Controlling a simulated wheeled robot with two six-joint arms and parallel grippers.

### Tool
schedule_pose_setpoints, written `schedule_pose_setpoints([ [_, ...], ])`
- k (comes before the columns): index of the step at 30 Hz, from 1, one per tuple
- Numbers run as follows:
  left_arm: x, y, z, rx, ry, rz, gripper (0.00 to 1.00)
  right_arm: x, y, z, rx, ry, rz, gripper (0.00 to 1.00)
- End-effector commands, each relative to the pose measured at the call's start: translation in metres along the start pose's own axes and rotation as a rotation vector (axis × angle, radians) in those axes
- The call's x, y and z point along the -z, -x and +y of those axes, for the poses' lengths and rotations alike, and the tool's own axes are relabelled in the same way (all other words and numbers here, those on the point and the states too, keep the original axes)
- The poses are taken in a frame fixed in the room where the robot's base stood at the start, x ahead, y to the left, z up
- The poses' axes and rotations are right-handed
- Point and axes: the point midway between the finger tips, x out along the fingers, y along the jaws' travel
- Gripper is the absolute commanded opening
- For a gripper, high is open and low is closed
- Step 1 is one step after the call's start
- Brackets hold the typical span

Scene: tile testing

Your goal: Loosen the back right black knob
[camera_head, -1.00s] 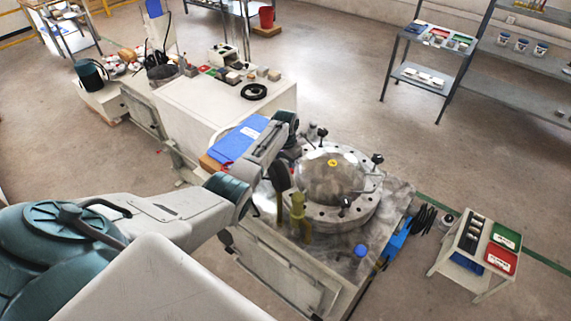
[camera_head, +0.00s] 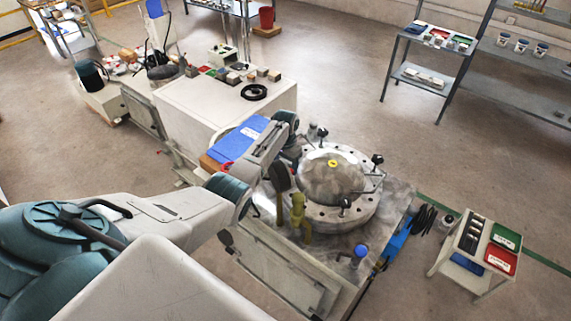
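A round metal vessel with a domed lid (camera_head: 328,182) and a bolted flange stands on the bench at the centre. Black knobs sit around its rim: the back right one (camera_head: 377,159), one at the front (camera_head: 345,202), and one at the back left (camera_head: 322,132), beside grey fittings. The back right knob is in clear view with nothing touching it. My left arm comes in from the left, and its end is over the bench on the vessel's left side, well apart from that knob. My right gripper is out of view.
A blue binder-like item (camera_head: 238,138) lies behind my arm. A small cart with coloured bins (camera_head: 503,237) stands right. The floor behind the vessel is clear.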

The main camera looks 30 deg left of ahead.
Motion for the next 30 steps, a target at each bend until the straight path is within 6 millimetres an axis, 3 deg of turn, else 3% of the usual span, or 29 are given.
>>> schedule_pose_setpoints([
  [8, 0.001, 0.015, -0.001, 0.001, 0.000, 0.003, 0.61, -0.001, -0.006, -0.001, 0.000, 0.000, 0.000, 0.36],
  [21, 0.001, 0.092, -0.001, 0.001, 0.000, 0.003, 0.61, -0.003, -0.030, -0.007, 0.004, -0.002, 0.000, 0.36],
  [30, 0.000, 0.109, 0.000, 0.000, 0.001, 0.001, 0.61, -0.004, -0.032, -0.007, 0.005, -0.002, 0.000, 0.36],
])
